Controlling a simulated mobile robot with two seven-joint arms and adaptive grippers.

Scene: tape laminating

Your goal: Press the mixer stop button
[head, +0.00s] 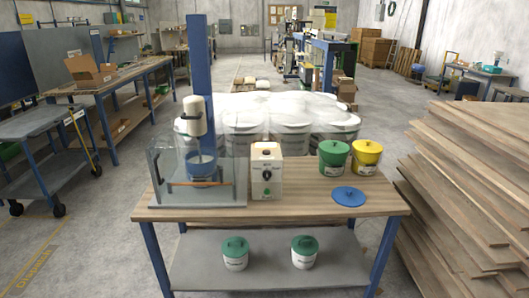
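The mixer (195,115) stands at the left of the wooden-topped table, with a white motor head on a tall blue column. A blue bucket (202,165) sits under the head, behind a clear guard (170,165) with an orange bar. A cream control box (259,158) stands on the table just right of the guard. Its front carries a dark round control (267,175) and a green one (267,191) below it. I cannot tell from this size which is the stop button. Neither of my grippers is in view.
On the table (310,205) stand a green bucket (334,160), a yellow bucket (366,160) and a flat blue lid (348,196). Two green-lidded white buckets sit on the lower shelf (270,262). Stacked boards (470,190) stand at right. White wrapped drums (270,125) are behind.

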